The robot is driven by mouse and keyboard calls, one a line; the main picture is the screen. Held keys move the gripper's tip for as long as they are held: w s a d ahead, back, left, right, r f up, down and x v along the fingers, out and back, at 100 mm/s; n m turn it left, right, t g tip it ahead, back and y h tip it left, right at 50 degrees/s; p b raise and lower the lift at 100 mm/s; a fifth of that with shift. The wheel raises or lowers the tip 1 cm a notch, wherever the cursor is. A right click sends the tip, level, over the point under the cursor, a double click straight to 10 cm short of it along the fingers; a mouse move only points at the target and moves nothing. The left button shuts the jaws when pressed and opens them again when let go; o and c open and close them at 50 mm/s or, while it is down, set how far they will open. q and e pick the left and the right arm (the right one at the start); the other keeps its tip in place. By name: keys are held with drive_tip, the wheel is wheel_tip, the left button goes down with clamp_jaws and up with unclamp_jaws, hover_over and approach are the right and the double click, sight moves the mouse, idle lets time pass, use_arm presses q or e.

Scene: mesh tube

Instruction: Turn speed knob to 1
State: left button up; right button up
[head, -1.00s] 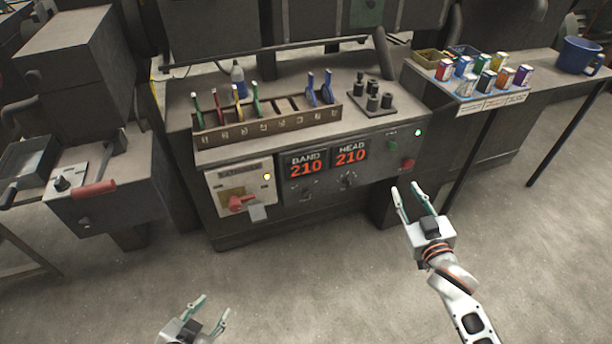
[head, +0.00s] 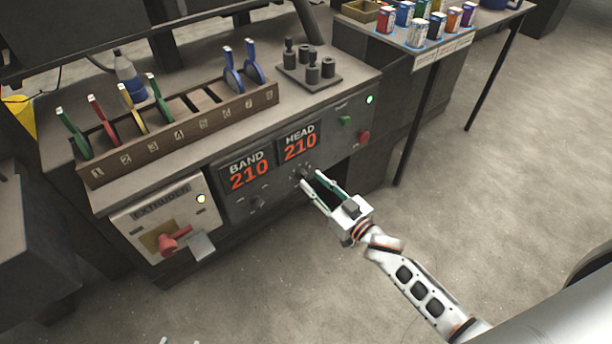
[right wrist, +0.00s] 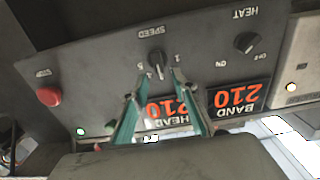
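The speed knob (head: 303,173) is a small dark knob below the HEAD 210 display on the machine's front panel. In the right wrist view, which is upside down, the speed knob (right wrist: 157,66) sits by the SPEED label, with a 1 mark to its right. I cannot tell which number it points to. My right gripper (head: 313,178) is open, its fingers reaching toward the panel at the knob. In the right wrist view its fingertips (right wrist: 154,85) are on either side of the knob; contact is unclear. My left gripper (head: 178,341) shows only two separated tips at the bottom edge.
The heat knob (head: 256,203) is left of the speed knob. A red button (head: 364,138) and green button (head: 345,121) are to the right. The extruder box (head: 165,225) with a red switch is at the left. Open floor lies in front.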

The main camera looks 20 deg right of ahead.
sight(306, 175)
drive_tip(key=shift+x, duration=1.15)
drive_tip(key=shift+w+a, duration=0.2)
drive_tip(key=shift+w, duration=0.35)
drive_tip(key=c, duration=0.7)
drive_tip(key=shift+c, duration=0.2)
